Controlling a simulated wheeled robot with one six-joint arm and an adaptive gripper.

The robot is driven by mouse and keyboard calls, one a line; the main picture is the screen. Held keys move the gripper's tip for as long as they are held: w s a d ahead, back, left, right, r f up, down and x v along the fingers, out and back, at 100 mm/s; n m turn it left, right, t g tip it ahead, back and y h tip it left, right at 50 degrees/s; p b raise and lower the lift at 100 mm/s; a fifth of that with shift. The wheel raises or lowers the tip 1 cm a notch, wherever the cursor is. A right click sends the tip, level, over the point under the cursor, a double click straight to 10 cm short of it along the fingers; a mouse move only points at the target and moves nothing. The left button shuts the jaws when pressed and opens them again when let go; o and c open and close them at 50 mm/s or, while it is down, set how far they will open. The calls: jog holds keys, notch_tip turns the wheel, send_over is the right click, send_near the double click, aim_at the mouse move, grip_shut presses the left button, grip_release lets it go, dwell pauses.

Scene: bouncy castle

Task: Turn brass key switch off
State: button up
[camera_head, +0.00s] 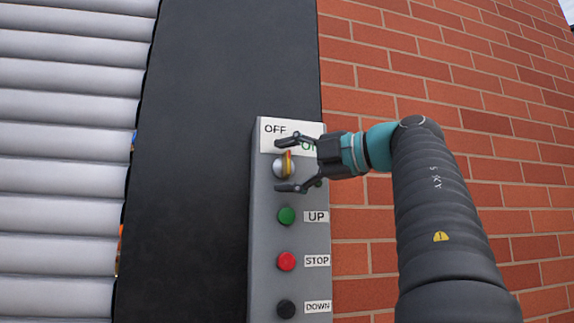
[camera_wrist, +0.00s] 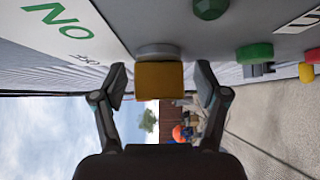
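The brass key switch (camera_head: 285,165) sits near the top of a grey control box (camera_head: 262,240), under a white label reading OFF and a partly hidden green ON. Its yellow handle stands nearly upright in the head view. In the wrist view the yellow handle (camera_wrist: 159,80) shows on its round metal base. My gripper (camera_head: 283,165) is open, with one finger above and one below the switch. In the wrist view, gaps show between the handle and both fingers (camera_wrist: 162,83).
Below the switch are a green UP button (camera_head: 287,215), a red STOP button (camera_head: 287,261) and a black DOWN button (camera_head: 286,308). A brick wall (camera_head: 365,75) lies right, a dark post (camera_head: 215,130) and grey roller shutter (camera_head: 65,160) left.

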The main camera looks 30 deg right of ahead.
jog(key=v, duration=1.2)
dwell(0.7)
